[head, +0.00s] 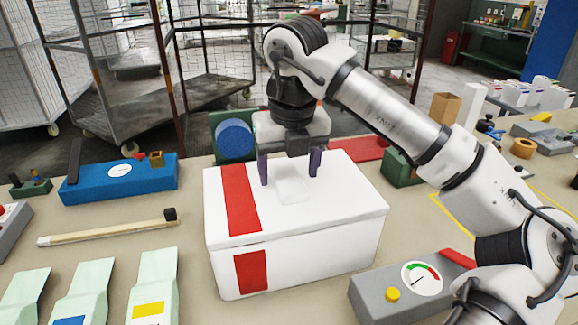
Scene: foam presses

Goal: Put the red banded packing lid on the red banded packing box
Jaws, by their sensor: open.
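The red banded packing box (310,260) is white with a red band on its front, and stands on the table in the middle of the head view. The white packing lid (335,205) with a red band lies on top of the box, and its band roughly lines up with the one below. My gripper (289,178) points down over the lid, with its two dark fingers apart on either side of a faint raised square on the lid's top. The fingers appear close to the lid; whether they touch it I cannot tell.
A blue device (120,183) and a stick with a black end (108,228) lie left. Pale green packets (85,290) stand at front left. A grey gauge box (405,290) stands at front right. A blue cylinder (234,139) is behind the box. Wire cages stand beyond the table.

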